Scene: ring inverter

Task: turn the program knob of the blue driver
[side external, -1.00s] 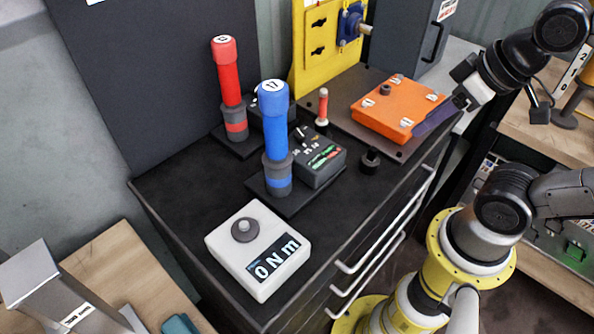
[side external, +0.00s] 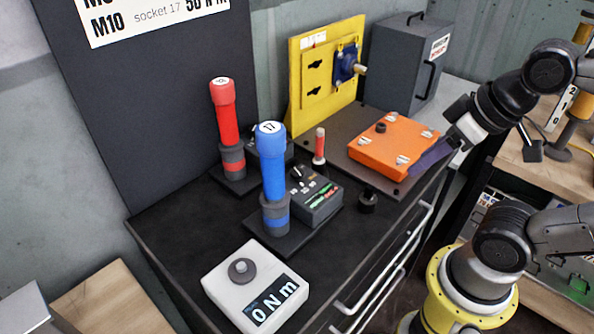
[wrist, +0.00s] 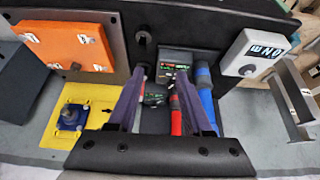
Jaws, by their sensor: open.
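The blue driver (side external: 273,165) stands upright, marked 17, on a dark base on the black bench. Its dark control box (side external: 316,202) is beside it, with green and red lit displays and a small knob (side external: 297,172) on top. In the wrist view the blue driver (wrist: 207,95) is right of my fingers and the control box (wrist: 176,65) shows beyond and partly between them; the knob is not clear there. My gripper (wrist: 160,82) is open and empty. In the side view my gripper (side external: 428,160) is beside the orange block, well right of the blue driver.
A red driver (side external: 228,125) with its own box stands behind the blue one. A white tester (side external: 255,287) reading 0 N m is in front.

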